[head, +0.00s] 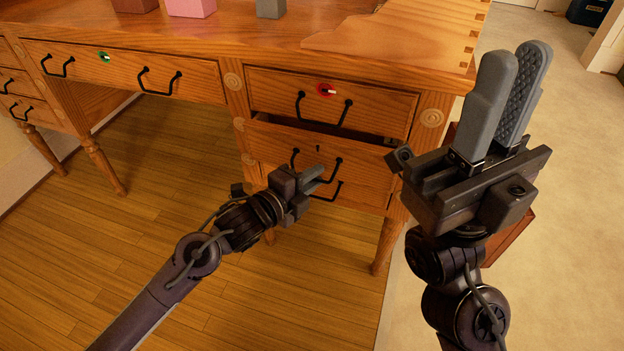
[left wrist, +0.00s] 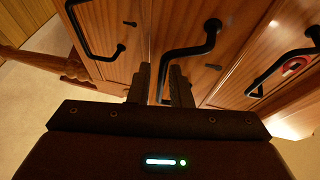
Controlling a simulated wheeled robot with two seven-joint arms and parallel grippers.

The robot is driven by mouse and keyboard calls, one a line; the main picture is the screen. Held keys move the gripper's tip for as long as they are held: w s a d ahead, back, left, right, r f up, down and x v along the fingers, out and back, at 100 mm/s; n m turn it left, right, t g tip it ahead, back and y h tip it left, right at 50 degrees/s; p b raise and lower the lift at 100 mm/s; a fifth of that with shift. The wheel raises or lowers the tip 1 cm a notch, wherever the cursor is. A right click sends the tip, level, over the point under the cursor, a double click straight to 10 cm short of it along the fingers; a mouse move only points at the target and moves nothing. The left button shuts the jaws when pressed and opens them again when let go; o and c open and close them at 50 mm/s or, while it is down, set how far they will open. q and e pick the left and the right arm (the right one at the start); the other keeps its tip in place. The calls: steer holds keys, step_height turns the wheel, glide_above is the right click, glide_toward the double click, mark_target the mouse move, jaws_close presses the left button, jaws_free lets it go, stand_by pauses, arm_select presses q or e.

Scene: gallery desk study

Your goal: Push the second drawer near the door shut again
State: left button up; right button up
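The second drawer (head: 270,140) of the desk's right-hand stack stands a little out, with a dark gap above its front. Its front also shows in the left wrist view (left wrist: 225,50), with a bent black handle (left wrist: 190,52). My left gripper (head: 318,174) is in front of this drawer, near the handle. Its fingers (left wrist: 160,75) are a narrow gap apart, and the handle's end shows between them. Whether they touch it I cannot tell. My right gripper (head: 512,80) is raised to the right of the desk, pointing up, its fingers slightly apart and empty.
Above is the top drawer (head: 275,90) with a red lock ring (head: 326,90); it looks shut. A lower drawer is partly hidden by my left gripper. The wide drawer (head: 120,75) has a green lock ring. Boxes stand on the desktop (head: 235,38). Open floor (head: 560,250) lies right.

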mark_target(315, 164)
arm_select(q)
jaws_close()
steer(key=w, duration=0.2)
steer(key=w+d, duration=0.1)
steer(key=w, duration=0.1)
steer(key=shift+d, duration=0.1)
steer(key=shift+w, duration=0.15)
steer(key=shift+r, duration=0.15)
jaws_free()
